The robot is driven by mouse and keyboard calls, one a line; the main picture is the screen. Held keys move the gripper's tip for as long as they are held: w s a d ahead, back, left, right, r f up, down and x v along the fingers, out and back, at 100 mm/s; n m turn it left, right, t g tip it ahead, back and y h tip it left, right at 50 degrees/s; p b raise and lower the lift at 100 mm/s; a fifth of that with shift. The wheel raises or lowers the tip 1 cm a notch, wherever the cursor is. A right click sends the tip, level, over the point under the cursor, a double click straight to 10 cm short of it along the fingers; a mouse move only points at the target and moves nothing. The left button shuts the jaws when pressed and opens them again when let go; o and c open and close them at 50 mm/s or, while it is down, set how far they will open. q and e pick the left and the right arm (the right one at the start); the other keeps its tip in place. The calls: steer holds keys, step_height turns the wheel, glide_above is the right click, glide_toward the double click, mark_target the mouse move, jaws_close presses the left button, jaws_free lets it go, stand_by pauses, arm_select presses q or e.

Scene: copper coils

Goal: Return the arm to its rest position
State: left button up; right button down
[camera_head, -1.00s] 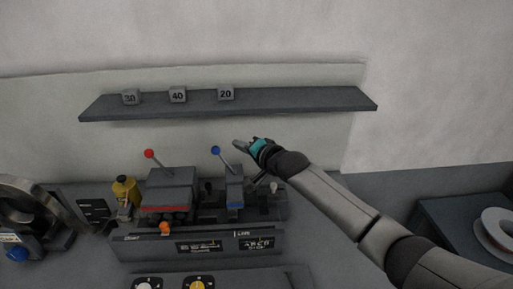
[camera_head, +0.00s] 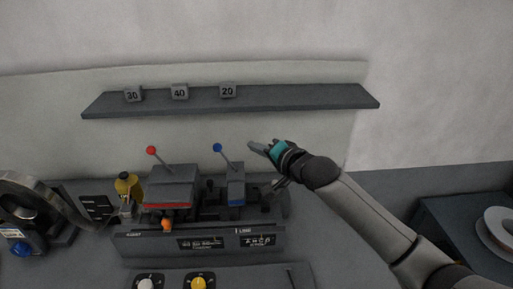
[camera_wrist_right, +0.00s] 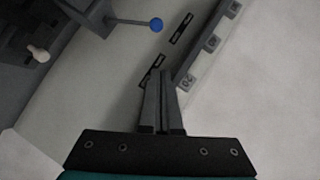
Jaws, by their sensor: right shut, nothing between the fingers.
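My right gripper (camera_head: 254,145) is in front of the wall, below the shelf and to the right of the blue-knobbed lever (camera_head: 217,148). Its fingers point left in the head view. In the right wrist view the gripper's fingers (camera_wrist_right: 163,78) are together with nothing between them. The blue knob (camera_wrist_right: 156,25) shows ahead of the fingers there, apart from them. My right arm comes in from the lower right. My left gripper is not in view.
A dark machine (camera_head: 200,243) with a red-knobbed lever (camera_head: 151,150) stands below. A shelf (camera_head: 300,97) carries blocks marked 30 (camera_head: 133,95), 40 (camera_head: 179,93) and 20 (camera_head: 228,91).

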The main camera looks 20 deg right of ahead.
steer(key=s+a+f+n+g+h, duration=0.1)
steer(key=s+a+f+n+g, duration=0.15)
steer(key=s+f, duration=0.45)
steer(key=s+a+f+n+g, duration=0.25)
steer(key=s+f+n, duration=0.2)
steer(key=s, duration=0.45)
steer(key=s+d+f+n+g+h, duration=0.1)
steer(key=s+f+n+g+h, duration=0.15)
steer(key=s, duration=0.75)
steer(key=s+d+f+n+g+h, duration=0.1)
steer(key=s+d+f+n+g, duration=0.15)
steer(key=s, duration=0.65)
step_height(320, 180, down, 31)
steer(key=s+g+b, duration=0.2)
steer(key=b, duration=0.8)
steer(key=s+f+b, duration=0.3)
steer(key=s+f, duration=0.2)
steer(key=f, duration=0.3)
steer(key=s+d+f+b, duration=0.1)
steer(key=s+f+b, duration=0.3)
steer(key=f, duration=0.4)
steer(key=s+d+f+g+b, duration=0.1)
steer(key=s+f+b, duration=0.2)
steer(key=s+f, duration=0.3)
step_height(320, 180, down, 3)
steer(key=shift+s+f+b, duration=0.1)
steer(key=shift+s+b, duration=0.25)
